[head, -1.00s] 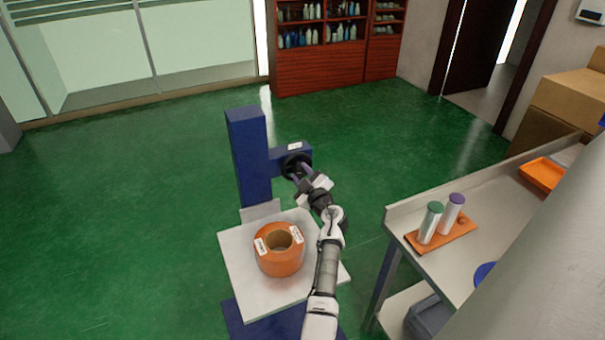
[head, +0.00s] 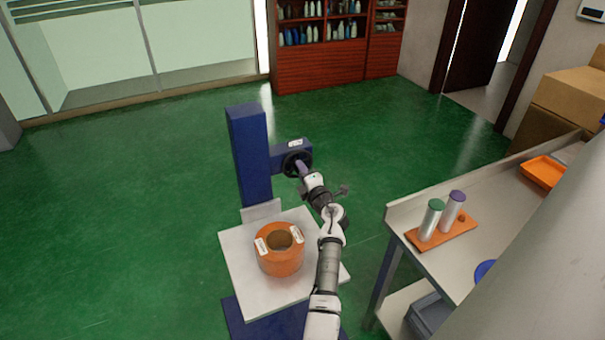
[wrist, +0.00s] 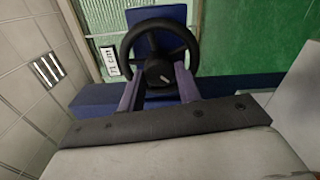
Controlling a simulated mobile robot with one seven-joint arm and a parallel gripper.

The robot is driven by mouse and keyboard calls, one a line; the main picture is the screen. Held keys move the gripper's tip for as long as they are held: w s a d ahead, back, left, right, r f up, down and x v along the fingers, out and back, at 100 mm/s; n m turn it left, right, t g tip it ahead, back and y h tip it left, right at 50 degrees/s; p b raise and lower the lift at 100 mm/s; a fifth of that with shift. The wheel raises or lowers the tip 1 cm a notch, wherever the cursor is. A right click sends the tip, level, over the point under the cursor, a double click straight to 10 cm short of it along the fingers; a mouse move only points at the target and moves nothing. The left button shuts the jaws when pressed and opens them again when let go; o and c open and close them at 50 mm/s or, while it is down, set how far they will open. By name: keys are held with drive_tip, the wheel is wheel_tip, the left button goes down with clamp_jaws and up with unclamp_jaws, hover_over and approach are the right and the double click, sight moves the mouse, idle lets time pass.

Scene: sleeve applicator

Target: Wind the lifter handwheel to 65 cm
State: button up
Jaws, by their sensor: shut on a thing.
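The blue lifter column (head: 248,155) stands in the middle of the head view. Its black handwheel (head: 288,166) sits on a blue side arm, and in the wrist view the handwheel (wrist: 125,48) faces me with spokes and a round hub. My gripper (head: 301,166) is at the wheel. In the wrist view its purple fingers (wrist: 158,77) are shut on either side of the hub. A small white label (wrist: 109,61) beside the wheel seems to read 71 cm, though it is tilted and blurred. The lifter's pale platform (head: 238,255) carries an orange roll (head: 280,258) with white tags.
A grey workbench (head: 520,210) stands at right, with an orange tray (head: 425,243) holding two capped cylinders. Cardboard boxes (head: 570,100) are behind it. A red-brown cabinet (head: 335,75) stands at the back. Green floor left of the lifter is clear.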

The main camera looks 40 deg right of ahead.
drive_tip(key=m+b, duration=0.9)
drive_tip(key=b, duration=1.1)
drive_tip(key=m+b, duration=0.9)
drive_tip(key=b, duration=1)
drive_tip(key=shift+d+r+m+b, duration=0.15)
drive_tip(key=shift+m+b, duration=0.15)
drive_tip(key=shift+b, duration=0.05)
idle(0.9)
